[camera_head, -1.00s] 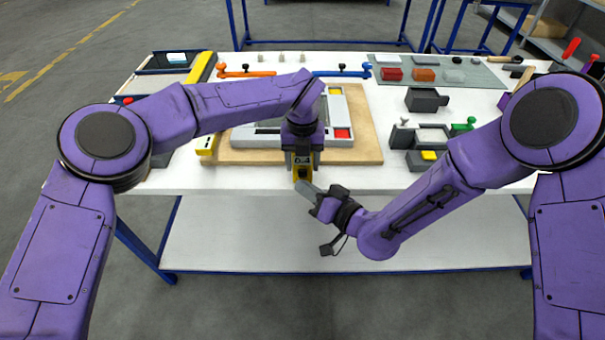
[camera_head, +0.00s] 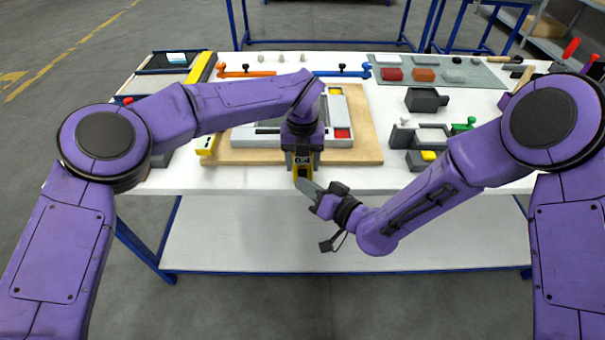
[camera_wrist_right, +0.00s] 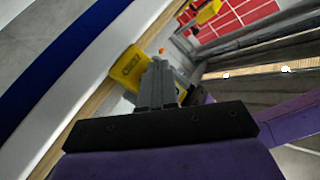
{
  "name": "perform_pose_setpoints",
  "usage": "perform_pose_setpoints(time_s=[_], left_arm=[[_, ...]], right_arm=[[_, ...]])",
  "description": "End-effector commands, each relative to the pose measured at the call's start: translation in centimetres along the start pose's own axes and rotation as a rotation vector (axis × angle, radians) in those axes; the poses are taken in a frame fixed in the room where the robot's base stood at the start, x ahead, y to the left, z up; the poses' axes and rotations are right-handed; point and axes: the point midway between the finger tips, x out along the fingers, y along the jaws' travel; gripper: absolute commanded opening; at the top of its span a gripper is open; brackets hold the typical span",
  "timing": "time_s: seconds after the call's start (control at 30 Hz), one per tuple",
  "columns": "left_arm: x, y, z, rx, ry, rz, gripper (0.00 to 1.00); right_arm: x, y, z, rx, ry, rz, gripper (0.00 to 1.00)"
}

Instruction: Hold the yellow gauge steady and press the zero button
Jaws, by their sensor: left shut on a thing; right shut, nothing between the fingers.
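The yellow gauge (camera_head: 303,172) is at the front edge of the table in the head view, below my left gripper (camera_head: 302,162), which is shut on it. The zero button cannot be made out for certain.
A wooden board (camera_head: 370,151) carrying a grey framed fixture (camera_head: 243,137) lies behind the gauge. A yellow bar (camera_head: 200,68) lies at the left.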

Motion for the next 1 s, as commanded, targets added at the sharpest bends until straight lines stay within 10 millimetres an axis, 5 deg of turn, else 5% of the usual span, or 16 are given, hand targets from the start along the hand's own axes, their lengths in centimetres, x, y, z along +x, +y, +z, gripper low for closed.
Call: perform_pose_setpoints(time_s=[1.0], left_arm=[[-0.04, -0.01, 0.00, 0.000, 0.000, 0.000, 0.20]], right_arm=[[0.59, 0.45, -0.44, 0.001, 0.000, 0.000, 0.00]])
